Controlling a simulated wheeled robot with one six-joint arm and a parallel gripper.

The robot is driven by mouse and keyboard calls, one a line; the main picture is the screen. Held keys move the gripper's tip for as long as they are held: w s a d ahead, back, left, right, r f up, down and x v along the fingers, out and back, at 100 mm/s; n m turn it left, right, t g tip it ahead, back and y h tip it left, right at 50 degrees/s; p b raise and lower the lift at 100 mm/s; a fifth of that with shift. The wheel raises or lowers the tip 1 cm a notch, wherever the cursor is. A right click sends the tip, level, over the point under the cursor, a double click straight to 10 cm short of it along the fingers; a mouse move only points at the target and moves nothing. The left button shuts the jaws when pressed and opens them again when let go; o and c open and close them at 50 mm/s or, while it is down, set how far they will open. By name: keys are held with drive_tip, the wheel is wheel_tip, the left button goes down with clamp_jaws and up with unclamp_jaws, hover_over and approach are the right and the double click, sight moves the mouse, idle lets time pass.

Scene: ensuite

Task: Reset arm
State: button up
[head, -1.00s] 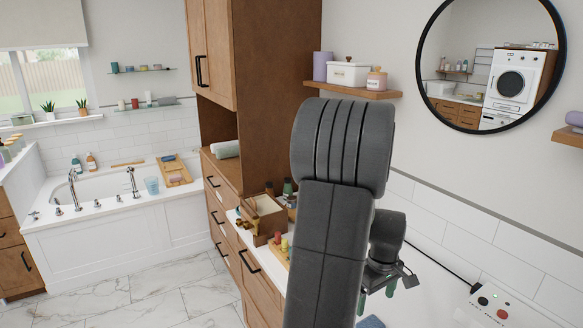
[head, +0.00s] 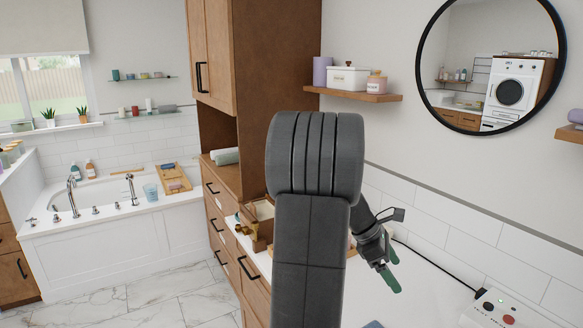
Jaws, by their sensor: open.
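My arm rises through the middle of the head view and hides part of the counter behind it.
A wooden box (head: 258,222) stands on the counter left of my arm. A control box with buttons (head: 493,309) is at the lower right. A wooden shelf (head: 385,97) and a round mirror (head: 490,65) are on the wall. Marble floor (head: 120,305) is clear at left.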

drive_tip(key=w+a+r+n+t+h+b, duration=0.1)
drive_tip(key=w+a+r+n+t+h, duration=0.2)
drive_tip(key=w+a+r+n+t, duration=0.2)
drive_tip(key=w+a+r+n+t+h+b, duration=0.2)
drive_tip(key=w+a+r+n+t, duration=0.4)
drive_tip(key=a+t, duration=0.3)
drive_tip(key=shift+w+a+r+n+h+b, duration=0.3)
drive_tip(key=shift+a+r+n+h, duration=0.2)
drive_tip(key=shift+a+r, duration=0.3)
drive_tip(key=shift+s+d, duration=0.1)
drive_tip(key=shift+d, duration=0.05)
